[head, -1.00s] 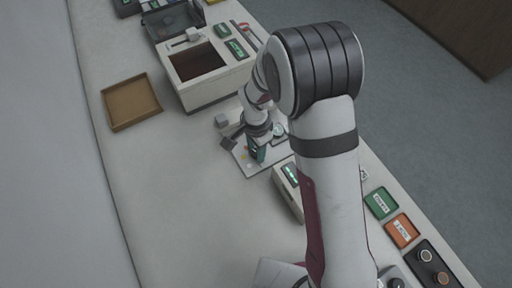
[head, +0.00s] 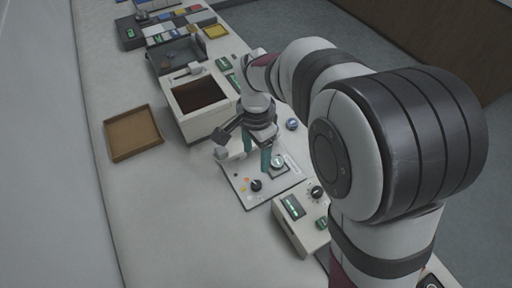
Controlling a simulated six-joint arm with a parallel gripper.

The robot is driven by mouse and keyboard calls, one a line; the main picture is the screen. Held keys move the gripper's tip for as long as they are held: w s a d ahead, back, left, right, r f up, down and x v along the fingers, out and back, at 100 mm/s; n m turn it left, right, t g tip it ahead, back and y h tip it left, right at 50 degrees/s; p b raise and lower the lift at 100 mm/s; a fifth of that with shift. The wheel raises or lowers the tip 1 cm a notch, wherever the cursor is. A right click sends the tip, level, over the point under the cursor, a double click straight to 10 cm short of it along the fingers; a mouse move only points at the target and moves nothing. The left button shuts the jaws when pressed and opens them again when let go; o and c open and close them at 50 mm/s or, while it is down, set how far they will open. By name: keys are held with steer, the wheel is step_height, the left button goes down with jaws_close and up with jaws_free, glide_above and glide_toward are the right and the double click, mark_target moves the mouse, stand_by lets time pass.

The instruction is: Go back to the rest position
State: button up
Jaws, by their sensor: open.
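My gripper (head: 257,150) hangs over the back part of a light panel (head: 250,196) on the bench in the head view. Its teal fingers are apart and nothing shows between them. I cannot tell whether the fingertips touch anything. My arm hides part of the bench at the right.
A white box with a dark opening (head: 199,95) stands behind the gripper. An empty brown tray (head: 133,133) lies at the left. A white device with a green display (head: 293,207) stands in front of the panel. The bench's left front is clear.

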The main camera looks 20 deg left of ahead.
steer(key=shift+r, duration=0.85)
steer(key=shift+d, duration=0.1)
steer(key=s+d+r+y, duration=0.1)
steer(key=s+d+r, duration=0.4)
steer(key=s+d, duration=0.55)
steer(key=s+d+n, duration=0.2)
steer(key=s+d, duration=0.4)
steer(key=s, duration=0.3)
steer(key=shift+f+y, duration=0.35)
steer(key=shift+y, duration=0.05)
